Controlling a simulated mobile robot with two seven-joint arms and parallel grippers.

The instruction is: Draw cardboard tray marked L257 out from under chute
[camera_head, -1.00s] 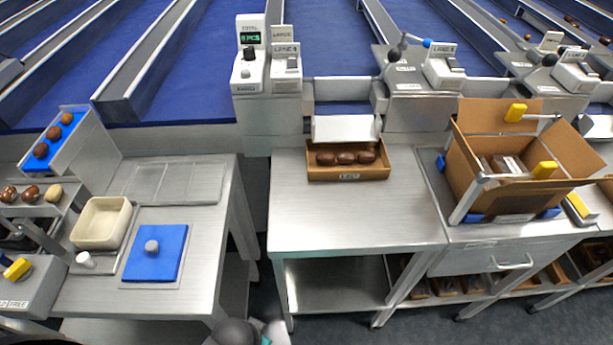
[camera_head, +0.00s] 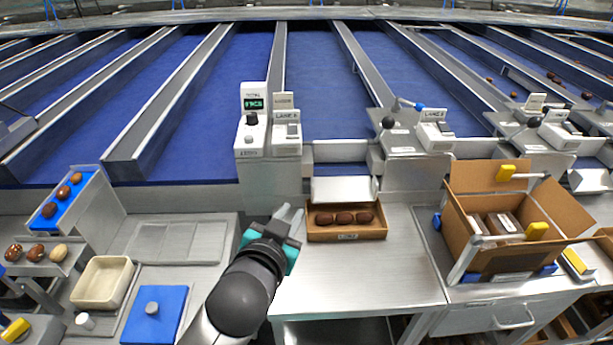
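The brown cardboard tray (camera_head: 315,234) sits on the steel table under the white chute lip (camera_head: 345,189) and holds three dark dates (camera_head: 344,218). Its front carries a small white label, too small to read surely. My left gripper (camera_head: 291,214), with grey fingers and a teal body, is just left of the tray's left end, pointing away from me. It looks apart from the tray. Whether its fingers are open or shut is not clear. My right gripper is not in view.
The steel table (camera_head: 390,277) is clear in front of and right of the tray. An open cardboard box (camera_head: 485,262) in a holder stands to the right. A left bench holds a cream bin (camera_head: 102,282) and a blue pad (camera_head: 155,318). Lane control boxes stand behind.

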